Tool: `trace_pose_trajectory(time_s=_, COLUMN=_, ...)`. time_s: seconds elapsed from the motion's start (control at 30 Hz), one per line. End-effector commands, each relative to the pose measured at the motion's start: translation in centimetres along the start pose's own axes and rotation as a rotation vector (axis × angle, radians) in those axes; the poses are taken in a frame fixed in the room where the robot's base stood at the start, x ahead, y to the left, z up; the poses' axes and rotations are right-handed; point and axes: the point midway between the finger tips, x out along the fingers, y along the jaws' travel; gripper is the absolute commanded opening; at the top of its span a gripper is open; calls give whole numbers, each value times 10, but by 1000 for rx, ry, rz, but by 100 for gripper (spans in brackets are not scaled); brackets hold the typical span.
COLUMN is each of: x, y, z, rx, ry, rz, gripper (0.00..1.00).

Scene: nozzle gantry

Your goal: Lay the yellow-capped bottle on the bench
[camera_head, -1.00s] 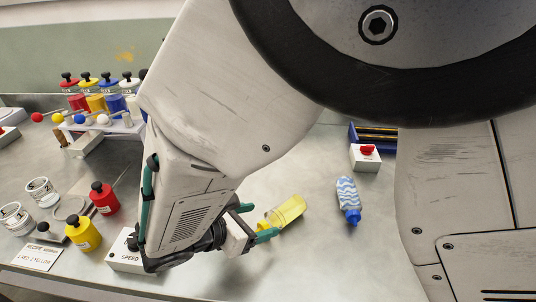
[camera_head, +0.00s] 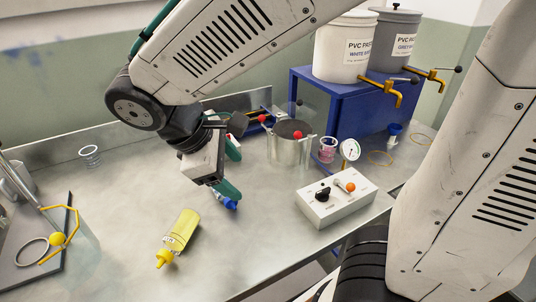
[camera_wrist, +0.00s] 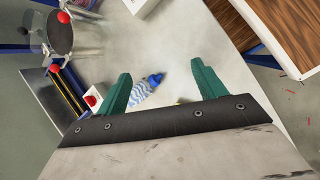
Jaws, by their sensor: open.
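The yellow-capped bottle (camera_head: 182,232) lies on its side on the bench (camera_head: 120,205) in the head view, its yellow cap toward the lower left. It touches nothing but the bench. My gripper (camera_head: 232,170) has its green fingers apart and empty, above and to the right of the bottle. In the wrist view my gripper (camera_wrist: 161,72) is also open. A blue-capped bottle with wavy stripes (camera_wrist: 141,94) shows below and between the fingers; its cap (camera_head: 228,203) shows beneath my gripper in the head view. A small yellow bit shows at the gripper's edge in the wrist view.
A white control box (camera_head: 337,203) with a knob and orange-tipped lever stands right. A clear cylinder (camera_head: 290,145) and a blue stand (camera_head: 344,100) with paste buckets are behind. A yellow wire frame (camera_head: 58,240) stands far left. The bench left of the bottle is clear.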

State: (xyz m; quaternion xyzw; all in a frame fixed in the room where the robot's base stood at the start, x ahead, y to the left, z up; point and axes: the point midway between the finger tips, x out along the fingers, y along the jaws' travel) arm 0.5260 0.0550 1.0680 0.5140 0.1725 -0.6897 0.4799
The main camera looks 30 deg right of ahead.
Motion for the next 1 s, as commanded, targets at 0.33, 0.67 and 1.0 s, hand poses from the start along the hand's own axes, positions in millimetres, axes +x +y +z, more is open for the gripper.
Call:
trace_pose_trajectory(time_s=0.33, x=14, y=-22, z=115, rx=754, ry=266, rz=-313, gripper=70)
trace_pose_trajectory(time_s=0.67, x=16, y=-39, z=134, rx=1006, ry=364, rz=-402, gripper=70)
trace_pose_trajectory(time_s=1.0, x=16, y=-39, z=134, rx=1003, ry=363, rz=-401, gripper=70)
